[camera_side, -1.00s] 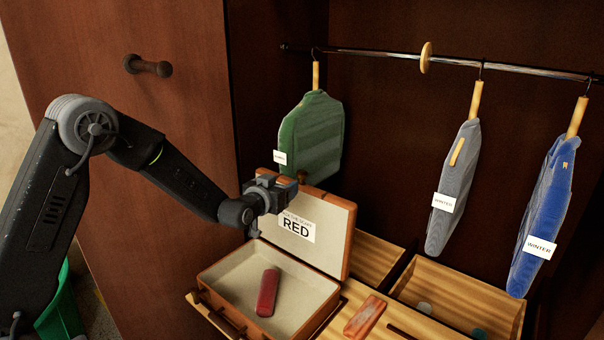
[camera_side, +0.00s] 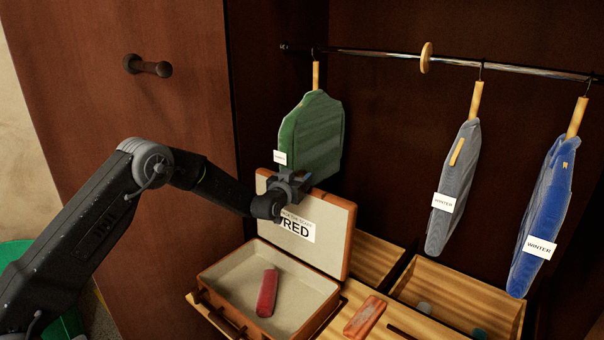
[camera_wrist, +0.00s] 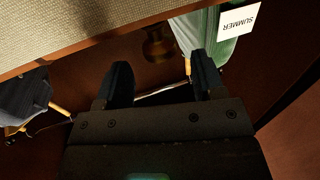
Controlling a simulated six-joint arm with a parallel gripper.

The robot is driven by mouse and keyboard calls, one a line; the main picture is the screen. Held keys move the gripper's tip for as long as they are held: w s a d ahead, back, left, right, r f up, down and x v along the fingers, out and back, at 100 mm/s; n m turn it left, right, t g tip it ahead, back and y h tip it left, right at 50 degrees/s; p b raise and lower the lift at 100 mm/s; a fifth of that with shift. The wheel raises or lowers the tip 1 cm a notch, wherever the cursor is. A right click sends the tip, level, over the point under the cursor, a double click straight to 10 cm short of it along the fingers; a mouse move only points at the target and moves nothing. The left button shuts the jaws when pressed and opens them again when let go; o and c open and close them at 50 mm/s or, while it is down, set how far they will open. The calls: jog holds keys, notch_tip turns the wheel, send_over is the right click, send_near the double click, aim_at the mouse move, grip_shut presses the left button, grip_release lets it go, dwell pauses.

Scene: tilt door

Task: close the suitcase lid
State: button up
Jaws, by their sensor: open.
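The suitcase (camera_side: 322,320) stands open, with a tan rim and pale lining. Its lid (camera_side: 333,232) is upright at the back and bears a label (camera_side: 297,230) reading RED. A red folded item (camera_side: 267,293) lies inside the suitcase base. My gripper (camera_side: 297,182) is at the upper part of the lid, in front of its top edge, and hides part of the lid and label. In the wrist view my two fingers (camera_wrist: 160,82) are apart with nothing between them, and the lid (camera_wrist: 60,25) runs across the top. I cannot tell whether they touch the lid.
A green garment (camera_side: 312,135) labelled SUMMER (camera_wrist: 236,20) hangs just behind the lid. Grey (camera_side: 455,185) and blue (camera_side: 545,200) garments hang from the rod (camera_side: 380,55) at right. An open wooden drawer (camera_side: 460,295) and a reddish block (camera_side: 365,316) are right of the suitcase.

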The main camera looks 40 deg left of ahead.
aim_at(300, 175)
jog(key=shift+x, duration=1.9)
jog(key=shift+c, duration=0.2)
jog(key=shift+s, duration=0.1)
grip_shut()
